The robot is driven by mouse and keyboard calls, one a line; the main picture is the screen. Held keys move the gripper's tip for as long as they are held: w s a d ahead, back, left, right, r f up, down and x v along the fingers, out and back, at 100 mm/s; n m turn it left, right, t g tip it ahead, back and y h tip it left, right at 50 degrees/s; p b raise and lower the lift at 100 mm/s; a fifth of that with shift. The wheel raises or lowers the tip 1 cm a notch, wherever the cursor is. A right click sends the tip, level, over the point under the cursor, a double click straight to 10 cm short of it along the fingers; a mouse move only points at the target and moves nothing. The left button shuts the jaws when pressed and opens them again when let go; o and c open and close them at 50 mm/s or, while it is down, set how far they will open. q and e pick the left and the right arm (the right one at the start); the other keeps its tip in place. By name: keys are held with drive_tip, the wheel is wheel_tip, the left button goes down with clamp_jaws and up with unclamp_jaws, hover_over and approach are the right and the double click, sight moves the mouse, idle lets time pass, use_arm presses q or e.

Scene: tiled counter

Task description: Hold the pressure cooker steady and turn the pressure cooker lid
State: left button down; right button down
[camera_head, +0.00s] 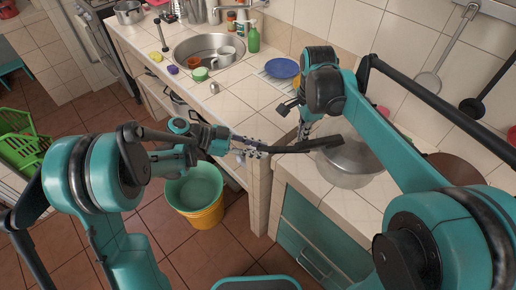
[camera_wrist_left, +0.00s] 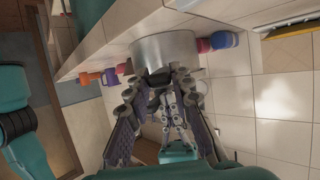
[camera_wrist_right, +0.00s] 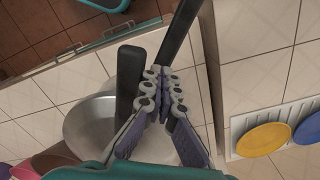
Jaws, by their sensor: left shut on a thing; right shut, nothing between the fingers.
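The silver pressure cooker (camera_head: 352,168) stands on the tiled counter. It also shows in the left wrist view (camera_wrist_left: 165,48) and right wrist view (camera_wrist_right: 90,125). A long black handle (camera_head: 300,147) reaches left from it. My left gripper (camera_head: 248,148) is shut on the black handle, at its outer end in the head view; its fingers (camera_wrist_left: 160,84) partly hide the grip. My right gripper (camera_head: 303,132) points down beside the cooker. Its fingers (camera_wrist_right: 164,78) are shut and empty, between two dark bars, one of them a black handle (camera_wrist_right: 130,80). The lid seam is unclear.
The sink (camera_head: 208,50) and a blue plate (camera_head: 282,68) lie further back. A green bottle (camera_head: 253,38) stands by the sink. A yellow bucket (camera_head: 203,212) is on the floor below my left arm. A dark brown round thing (camera_head: 455,168) sits right of the cooker.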

sight(308, 147)
drive_tip(key=shift+s, duration=0.15)
drive_tip(key=shift+s+d, duration=0.1)
drive_tip(key=shift+s, duration=0.9)
drive_tip(key=shift+s, duration=0.1)
drive_tip(key=shift+s+d, duration=0.25)
drive_tip(key=shift+s, duration=0.75)
drive_tip(key=shift+s, duration=0.1)
drive_tip(key=shift+s+d, duration=0.2)
drive_tip(key=shift+s, duration=0.3)
drive_tip(key=shift+s+d, duration=0.2)
drive_tip(key=shift+s, duration=0.3)
drive_tip(key=shift+s+d, duration=0.3)
drive_tip(key=shift+s, duration=0.2)
drive_tip(key=shift+s+d, duration=0.25)
drive_tip(key=shift+s, duration=0.25)
